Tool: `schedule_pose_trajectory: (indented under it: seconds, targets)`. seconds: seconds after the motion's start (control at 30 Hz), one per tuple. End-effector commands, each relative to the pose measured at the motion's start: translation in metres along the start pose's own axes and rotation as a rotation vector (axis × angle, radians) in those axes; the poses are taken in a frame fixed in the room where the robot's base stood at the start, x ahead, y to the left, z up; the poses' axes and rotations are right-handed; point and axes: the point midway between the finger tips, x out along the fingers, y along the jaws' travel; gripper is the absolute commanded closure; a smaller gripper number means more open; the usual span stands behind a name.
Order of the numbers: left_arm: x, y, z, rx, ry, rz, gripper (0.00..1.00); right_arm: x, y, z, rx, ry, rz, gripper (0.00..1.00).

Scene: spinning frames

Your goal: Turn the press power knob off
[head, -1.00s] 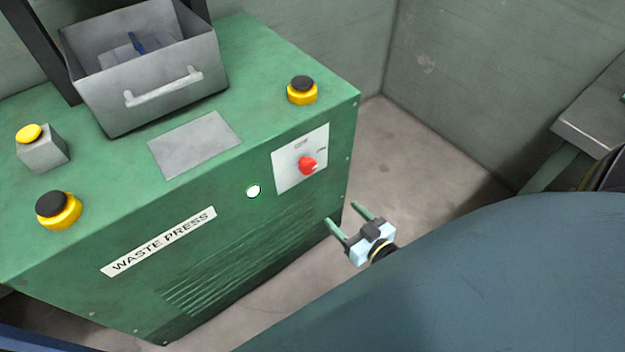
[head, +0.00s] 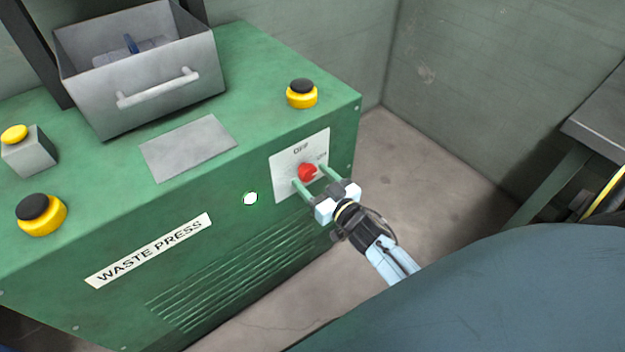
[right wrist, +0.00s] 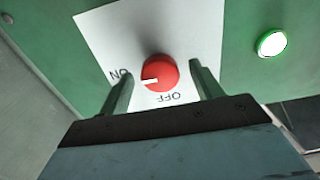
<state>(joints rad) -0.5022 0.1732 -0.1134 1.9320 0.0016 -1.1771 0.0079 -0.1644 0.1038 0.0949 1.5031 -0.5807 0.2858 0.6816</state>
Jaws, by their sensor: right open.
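The red power knob (head: 307,172) sits on a white plate (head: 284,187) on the front of the green waste press (head: 235,235). In the right wrist view the knob (right wrist: 160,73) has a white mark that points at the ON label. The OFF label is on another side of the knob. My right gripper (head: 309,176) is open, with its two green fingers on either side of the knob. I cannot tell whether they touch it. In the right wrist view the fingers stand left and right of the knob with gaps showing. My left gripper is not in view.
A round white lamp with a green rim (head: 250,198) is beside the plate. Yellow-and-black buttons (head: 302,94) and a grey metal bin (head: 150,90) are on top of the press. A grey bench (head: 600,125) stands at the right. Floor right of the press is clear.

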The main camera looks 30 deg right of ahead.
Motion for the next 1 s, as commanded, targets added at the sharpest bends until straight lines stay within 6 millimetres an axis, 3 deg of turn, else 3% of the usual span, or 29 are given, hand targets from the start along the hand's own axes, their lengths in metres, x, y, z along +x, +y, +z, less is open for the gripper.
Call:
schedule_pose_trajectory:
  seconds: [0.37, 0.7, 1.0]
  targets:
    - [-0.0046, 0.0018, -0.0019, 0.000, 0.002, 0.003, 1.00, 0.0074, 0.0001, -0.0002, 0.000, -0.001, 0.000, 0.35]
    - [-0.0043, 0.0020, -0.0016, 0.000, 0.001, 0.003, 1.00, 0.0071, 0.0000, -0.0001, 0.000, -0.001, 0.000, 0.77]
    - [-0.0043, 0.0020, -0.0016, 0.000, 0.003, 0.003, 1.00, 0.0070, -0.0001, -0.0002, -0.032, -0.001, 0.000, 0.79]
